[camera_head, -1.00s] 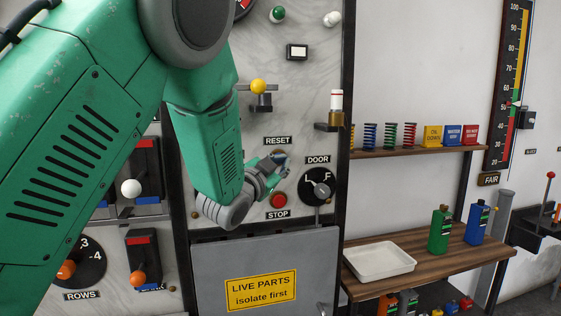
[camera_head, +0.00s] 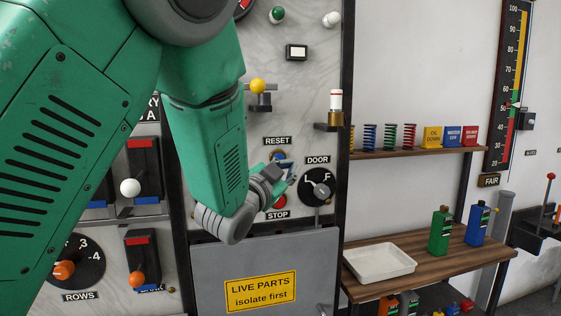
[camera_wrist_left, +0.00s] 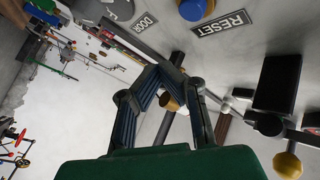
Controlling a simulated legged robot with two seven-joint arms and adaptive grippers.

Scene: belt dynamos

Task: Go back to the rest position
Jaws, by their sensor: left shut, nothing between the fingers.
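My left gripper (camera_head: 290,171) is in front of the marble panel, between the blue RESET button (camera_head: 279,155) and the red STOP button (camera_head: 279,201), left of the DOOR knob (camera_head: 318,187). It is shut and empty. In the left wrist view its fingers (camera_wrist_left: 168,72) close together in front of the panel, and the RESET button (camera_wrist_left: 194,8) shows at the top edge, apart from them. My green left arm covers much of the left of the head view. My right gripper is not in view.
A grey door with a yellow LIVE PARTS sign (camera_head: 260,291) is below the gripper. A yellow-knobbed lever (camera_head: 258,87) is above. To the right, a wooden bench (camera_head: 440,252) holds a white tray (camera_head: 379,275), a green bottle (camera_head: 440,231) and a blue bottle (camera_head: 478,223).

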